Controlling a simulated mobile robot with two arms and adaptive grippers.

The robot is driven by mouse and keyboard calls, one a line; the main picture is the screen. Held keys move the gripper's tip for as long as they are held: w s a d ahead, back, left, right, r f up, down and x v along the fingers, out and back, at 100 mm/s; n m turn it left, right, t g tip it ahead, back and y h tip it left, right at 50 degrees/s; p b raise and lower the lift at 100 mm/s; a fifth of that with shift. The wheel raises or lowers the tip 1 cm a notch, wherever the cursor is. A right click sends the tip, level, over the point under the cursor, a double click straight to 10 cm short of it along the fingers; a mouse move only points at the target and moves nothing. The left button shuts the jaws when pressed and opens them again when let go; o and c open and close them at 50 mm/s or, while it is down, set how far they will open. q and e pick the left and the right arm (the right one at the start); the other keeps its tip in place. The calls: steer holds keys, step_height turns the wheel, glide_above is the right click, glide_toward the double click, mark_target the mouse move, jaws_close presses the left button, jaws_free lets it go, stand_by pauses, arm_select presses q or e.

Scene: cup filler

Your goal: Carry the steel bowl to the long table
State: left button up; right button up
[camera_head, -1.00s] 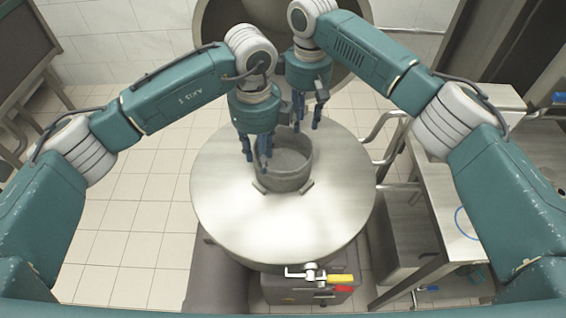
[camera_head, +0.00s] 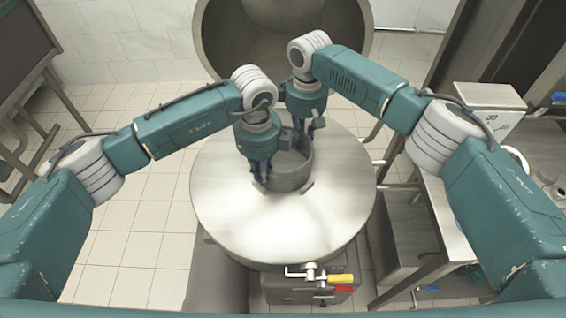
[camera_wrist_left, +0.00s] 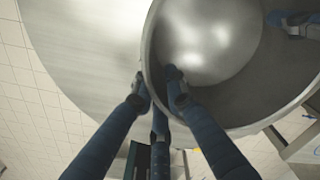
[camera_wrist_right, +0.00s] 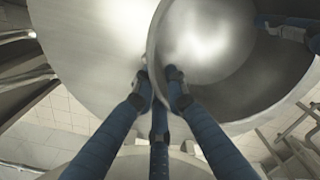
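The steel bowl (camera_head: 294,172) sits upright on the round steel top (camera_head: 270,225) in the middle of the head view. My left gripper (camera_head: 262,172) is at its left rim. My right gripper (camera_head: 303,128) is at its far rim. In the left wrist view, the left fingers (camera_wrist_left: 157,88) straddle the bowl wall (camera_wrist_left: 148,60), closed close about it. In the right wrist view, the right fingers (camera_wrist_right: 158,85) do the same on the wall (camera_wrist_right: 152,55). The arms hide part of the rim. A steel table (camera_head: 446,225) stands at the right, partly behind my right arm.
A large round steel vessel (camera_head: 225,40) stands open behind the round top. A valve with a yellow handle (camera_head: 340,279) juts out at the front. A white boxy device (camera_head: 488,96) is at the far right. Tiled floor (camera_head: 130,250) is clear at the left.

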arm_select(q)
jaws_close()
arm_select(e)
jaws_close()
arm_select(q)
steer(key=shift+w+r, duration=0.1)
steer(key=shift+r, duration=0.1)
arm_select(e)
steer(key=shift+w+r, duration=0.15)
steer(key=shift+r, duration=0.05)
